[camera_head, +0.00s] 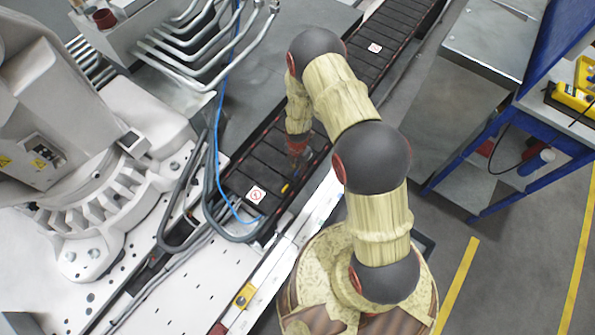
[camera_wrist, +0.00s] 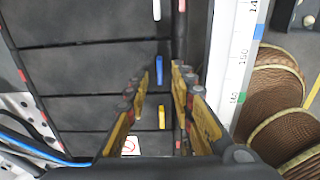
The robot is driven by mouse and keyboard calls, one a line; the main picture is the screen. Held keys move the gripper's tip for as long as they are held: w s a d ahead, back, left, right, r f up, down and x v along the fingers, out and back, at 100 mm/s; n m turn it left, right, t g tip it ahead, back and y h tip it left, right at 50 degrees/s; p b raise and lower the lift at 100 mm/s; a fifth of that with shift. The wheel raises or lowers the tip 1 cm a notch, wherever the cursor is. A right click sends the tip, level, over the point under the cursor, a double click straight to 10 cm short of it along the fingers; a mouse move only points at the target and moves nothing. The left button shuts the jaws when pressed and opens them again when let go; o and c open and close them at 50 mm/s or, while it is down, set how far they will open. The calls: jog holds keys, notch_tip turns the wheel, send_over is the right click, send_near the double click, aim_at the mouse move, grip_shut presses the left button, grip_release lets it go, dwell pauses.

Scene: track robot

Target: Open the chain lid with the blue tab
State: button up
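The chain lid with the blue tab (camera_wrist: 90,70) is a flat dark panel of the cable chain in the wrist view, and looks closed. Its small blue tab (camera_wrist: 159,70) is near the lid's right end. My gripper (camera_wrist: 159,77) is open, its yellow-and-dark fingers apart on the left and right of the blue tab in the picture. I cannot tell how high the fingertips are above the lid.
A yellow tab (camera_wrist: 162,117) and a white tab (camera_wrist: 156,10) are on neighbouring lids. A ruler-marked rail (camera_wrist: 238,65) runs along the chain's right. A blue cable (camera_head: 222,130) and grey hoses are on the left. A blue-framed bench (camera_head: 510,112) stands at the right.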

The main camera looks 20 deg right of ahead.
jog(key=shift+f+b, duration=0.35)
jog(key=shift+f, duration=1.1)
jog(key=shift+c, duration=0.7)
jog(key=c, duration=0.4)
grip_shut()
